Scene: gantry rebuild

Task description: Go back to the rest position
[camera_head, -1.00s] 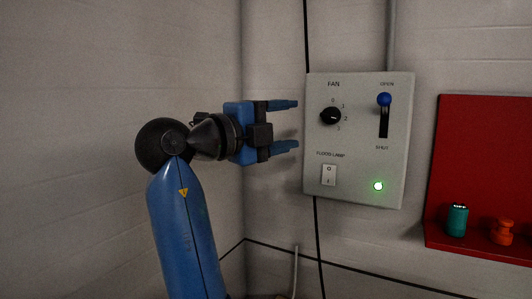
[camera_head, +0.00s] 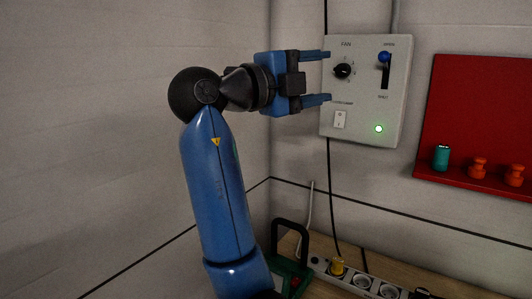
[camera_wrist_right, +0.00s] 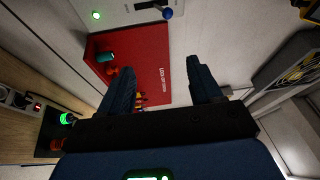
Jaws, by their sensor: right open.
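My right gripper (camera_head: 328,76) is open and empty. In the head view its fingertips overlap the left edge of the grey control panel (camera_head: 362,105); I see no contact. The panel has a black FAN dial (camera_head: 343,71), a blue-knobbed lever (camera_head: 384,57) up at OPEN, a white rocker switch (camera_head: 340,120) and a lit green light (camera_head: 379,129). The lower fingertip partly covers the switch's label. My left gripper is not in view.
A red board (camera_head: 470,110) with a shelf holds a teal cylinder (camera_head: 441,158) and orange pieces (camera_head: 478,168). A cable hangs below the panel.

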